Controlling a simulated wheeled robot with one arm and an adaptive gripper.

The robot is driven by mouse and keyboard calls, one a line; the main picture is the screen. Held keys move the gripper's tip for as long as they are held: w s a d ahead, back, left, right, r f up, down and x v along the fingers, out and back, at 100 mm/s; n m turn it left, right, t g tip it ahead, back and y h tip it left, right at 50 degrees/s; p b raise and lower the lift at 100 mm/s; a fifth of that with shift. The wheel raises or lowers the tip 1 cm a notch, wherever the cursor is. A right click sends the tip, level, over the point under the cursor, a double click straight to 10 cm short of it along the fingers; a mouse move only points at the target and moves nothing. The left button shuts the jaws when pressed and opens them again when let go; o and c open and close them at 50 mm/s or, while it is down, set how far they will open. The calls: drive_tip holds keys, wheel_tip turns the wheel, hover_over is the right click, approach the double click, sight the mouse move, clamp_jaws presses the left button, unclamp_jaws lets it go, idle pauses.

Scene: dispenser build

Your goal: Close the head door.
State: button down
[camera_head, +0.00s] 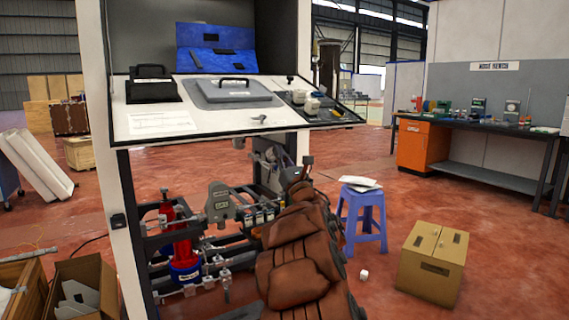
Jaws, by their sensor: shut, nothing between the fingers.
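The dispenser's head door appears to be the white panel (215,124) that juts out, nearly flat, from the front of the tall cabinet (103,200). Its top carries black-handled parts, a paper label and small fittings. The cabinet's dark upper bay (215,12) stands open behind it, with a blue part (215,50) inside. My arm, in a brown padded cover, rises from the bottom middle. My gripper (304,168) is small and dark at its far end, below the panel's right part in the picture. It looks shut and empty. I cannot tell how far it is from the panel.
The open lower bay holds pipes, a pump and a red cylinder (175,230). A blue stool (363,215) with papers and a cardboard box (432,265) stand to the right. An open box (88,285) is at the lower left. A workbench (475,135) stands farther right.

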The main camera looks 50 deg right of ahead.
drive_tip(key=shift+s+a+r, duration=0.1)
drive_tip(key=shift+s+r, duration=0.1)
drive_tip(key=shift+r, duration=0.45)
drive_tip(key=shift+s+a+r, duration=0.1)
drive_tip(key=shift+s+r, duration=0.15)
drive_tip(key=shift+r, duration=0.35)
drive_tip(key=shift+s+a+r, duration=0.1)
drive_tip(key=shift+s+r, duration=0.1)
drive_tip(key=shift+r, duration=0.45)
drive_tip(key=shift+d, duration=0.1)
